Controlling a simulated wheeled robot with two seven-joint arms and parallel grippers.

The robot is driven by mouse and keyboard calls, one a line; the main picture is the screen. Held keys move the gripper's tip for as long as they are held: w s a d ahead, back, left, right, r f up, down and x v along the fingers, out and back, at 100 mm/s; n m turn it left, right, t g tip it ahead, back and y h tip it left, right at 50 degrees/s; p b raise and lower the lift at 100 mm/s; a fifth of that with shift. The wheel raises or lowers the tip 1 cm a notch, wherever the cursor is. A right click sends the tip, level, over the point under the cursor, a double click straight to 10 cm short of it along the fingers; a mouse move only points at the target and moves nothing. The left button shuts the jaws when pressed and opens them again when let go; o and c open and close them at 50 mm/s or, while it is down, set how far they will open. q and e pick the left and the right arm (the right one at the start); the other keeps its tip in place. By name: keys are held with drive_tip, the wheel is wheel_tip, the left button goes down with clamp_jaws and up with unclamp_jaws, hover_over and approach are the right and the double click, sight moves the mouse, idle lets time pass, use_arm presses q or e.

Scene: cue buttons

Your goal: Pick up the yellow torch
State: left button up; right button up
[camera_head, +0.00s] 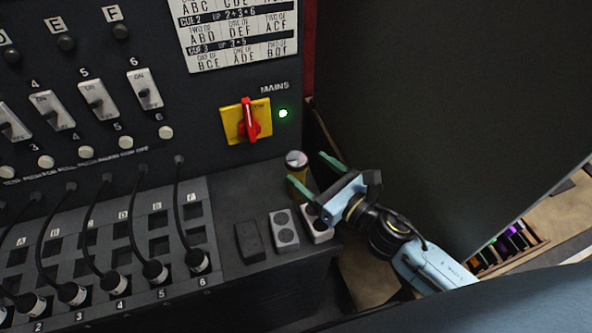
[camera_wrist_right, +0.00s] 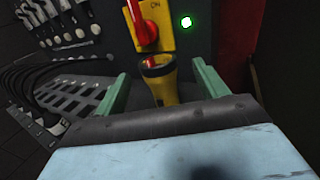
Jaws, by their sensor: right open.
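The yellow torch (camera_head: 297,174) stands upright on the dark ledge below the mains switch, its round head at the top. In the right wrist view the torch (camera_wrist_right: 160,82) shows between the two green fingers, with its lower end hidden behind my gripper body. My right gripper (camera_head: 313,176) is open, with one finger on each side of the torch in the head view. I cannot tell whether either finger touches it. My left gripper is not in view.
A red and yellow mains switch (camera_head: 247,120) and a lit green lamp (camera_head: 283,113) are on the panel behind the torch. Small grey boxes (camera_head: 284,231) stand on the ledge in front. Cabled plugs (camera_head: 155,271) fill the left. A dark panel (camera_head: 430,100) rises at the right.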

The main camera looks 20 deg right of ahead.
sight(291, 158)
drive_tip(key=shift+x, duration=0.9)
drive_tip(key=x, duration=0.3)
drive_tip(key=shift+w+a+f, duration=0.25)
drive_tip(key=shift+a+f, duration=0.05)
drive_tip(key=shift+f, duration=0.1)
drive_tip(key=shift+w+a, duration=0.15)
drive_tip(key=shift+w, duration=0.15)
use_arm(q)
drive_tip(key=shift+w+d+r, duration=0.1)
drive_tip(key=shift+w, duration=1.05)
use_arm(e)
drive_tip(key=shift+w+a, duration=0.1)
drive_tip(key=c, duration=1.1)
drive_tip(key=shift+c, duration=0.4)
drive_tip(key=shift+r, duration=0.1)
